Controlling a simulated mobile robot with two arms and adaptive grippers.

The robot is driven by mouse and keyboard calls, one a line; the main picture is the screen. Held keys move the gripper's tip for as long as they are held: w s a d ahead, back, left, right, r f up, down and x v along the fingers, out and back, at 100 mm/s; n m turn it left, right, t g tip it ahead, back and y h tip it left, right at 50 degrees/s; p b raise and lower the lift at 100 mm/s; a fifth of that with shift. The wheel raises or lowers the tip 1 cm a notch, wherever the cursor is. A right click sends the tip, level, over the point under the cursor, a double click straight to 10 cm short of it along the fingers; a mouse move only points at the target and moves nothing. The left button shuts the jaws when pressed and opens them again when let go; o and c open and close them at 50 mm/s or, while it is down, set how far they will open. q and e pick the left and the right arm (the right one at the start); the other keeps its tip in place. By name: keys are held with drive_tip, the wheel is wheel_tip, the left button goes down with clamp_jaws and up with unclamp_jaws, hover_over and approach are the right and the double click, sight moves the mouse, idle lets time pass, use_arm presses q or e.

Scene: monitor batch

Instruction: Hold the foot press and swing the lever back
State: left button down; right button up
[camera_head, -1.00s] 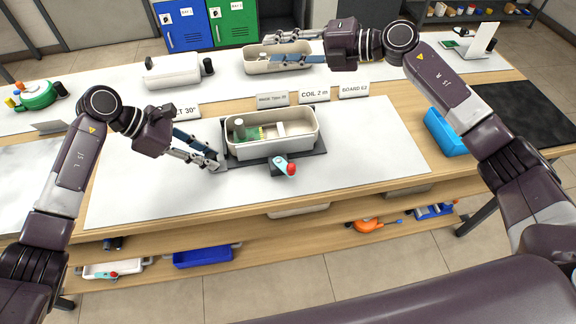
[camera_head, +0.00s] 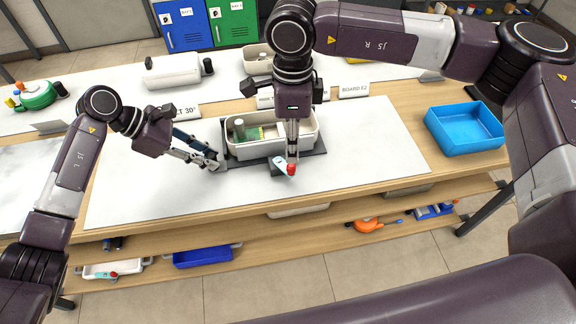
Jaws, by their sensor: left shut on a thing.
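A cream bin (camera_head: 258,148) sits on a dark base plate (camera_head: 316,150) on the white mat. In front of it, a short lever (camera_head: 280,163) with a pale teal arm and red knob (camera_head: 291,170) stands on a dark block (camera_head: 276,171). My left gripper (camera_head: 216,163) is shut on a small grey piece at the plate's left front corner, which I take as the foot press; the fingers mostly hide it. My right gripper (camera_head: 292,158) points down with its fingertips at the lever, just above the red knob. Its fingers overlap, so their opening is unclear.
The bin holds a green board (camera_head: 254,134) and a grey-green cylinder (camera_head: 239,129). A blue tray (camera_head: 465,130) stands at the right. Label cards, including BOARD E2 (camera_head: 353,91), stand behind. The mat is clear to the left and right front.

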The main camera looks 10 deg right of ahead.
sight(291, 165)
drive_tip(key=shift+f, duration=3.35)
